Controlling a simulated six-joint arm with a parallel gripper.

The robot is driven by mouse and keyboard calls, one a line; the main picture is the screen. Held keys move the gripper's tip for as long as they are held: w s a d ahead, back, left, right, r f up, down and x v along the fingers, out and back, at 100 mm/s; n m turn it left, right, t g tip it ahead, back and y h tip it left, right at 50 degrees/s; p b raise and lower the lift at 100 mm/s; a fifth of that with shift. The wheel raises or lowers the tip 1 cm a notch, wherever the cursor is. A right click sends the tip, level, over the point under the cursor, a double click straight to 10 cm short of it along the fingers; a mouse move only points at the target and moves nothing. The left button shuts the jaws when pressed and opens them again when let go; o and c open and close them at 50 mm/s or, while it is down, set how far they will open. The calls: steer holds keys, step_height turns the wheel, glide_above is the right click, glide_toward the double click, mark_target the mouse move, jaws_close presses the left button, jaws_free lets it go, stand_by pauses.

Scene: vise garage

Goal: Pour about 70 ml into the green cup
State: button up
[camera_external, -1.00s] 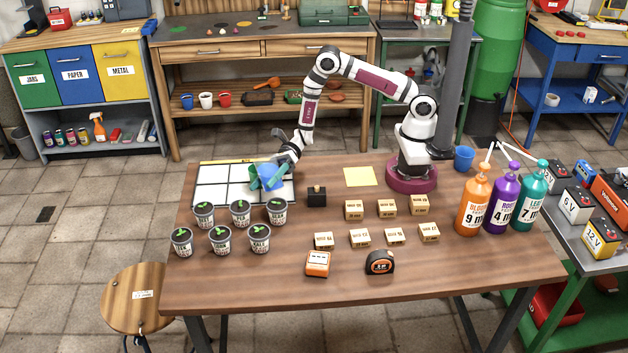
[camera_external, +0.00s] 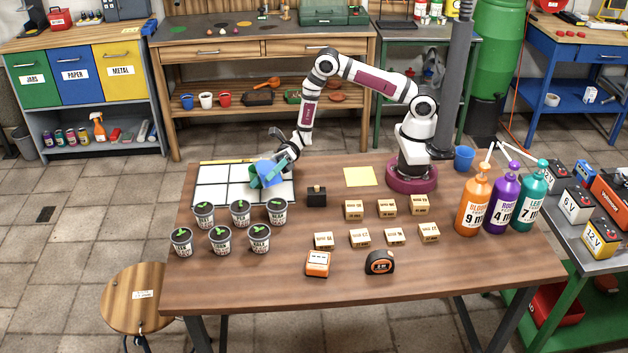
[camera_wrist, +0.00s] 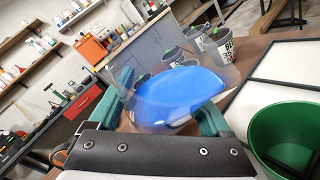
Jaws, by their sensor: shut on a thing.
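My gripper (camera_wrist: 165,108) has teal fingers shut on a clear vessel (camera_wrist: 150,78) holding blue liquid (camera_wrist: 180,88). In the external view the blue liquid (camera_external: 271,173) shows at the arm's end, above the panelled white mat. The green cup (camera_wrist: 285,140) stands just right of the vessel in the wrist view, apart from it there; I see into its open top, but its bottom is cut off. In the external view the green cup (camera_external: 254,181) is partly hidden by the vessel and fingers. No stream of liquid can be made out.
The white mat (camera_external: 211,193) lies at the table's back left. Several grey seedling pots (camera_external: 240,213) stand in front of it. A small black block (camera_external: 316,197) is to its right. A blue cup (camera_external: 464,158) and tall pump bottles (camera_external: 503,205) stand at the table's right.

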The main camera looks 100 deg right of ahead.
steer(key=shift+r, duration=0.35)
steer(key=shift+d+f+m+t+y+b, duration=0.15)
steer(key=shift+m+t+y+b, duration=0.2)
steer(key=shift+m, duration=0.55)
steer(key=shift+d+f+m+t+y+b, duration=0.1)
steer(key=shift+m+t+y+b, duration=0.25)
steer(key=shift+m, duration=0.55)
stand_by(1.4)
steer(key=shift+r+m, duration=0.2)
steer(key=shift+m, duration=0.1)
stand_by(0.3)
steer(key=n, duration=0.2)
steer(key=shift+a+r+n+g+h, duration=0.1)
steer(key=shift+r+n+g+h, duration=0.05)
steer(key=shift+n+g+h, duration=0.2)
steer(key=shift+a+f+n+g+h, duration=0.1)
steer(key=shift+f+n+g+h, duration=0.35)
steer(key=shift+n, duration=0.4)
steer(key=shift+a+f+n+h, duration=0.1)
steer(key=shift+f+n+h, duration=0.2)
steer(key=shift+f+n, duration=0.3)
steer(key=shift+s+a+r+n+h, duration=0.15)
steer(key=shift+a+r+n+h, duration=0.15)
steer(key=shift+a+r, duration=0.05)
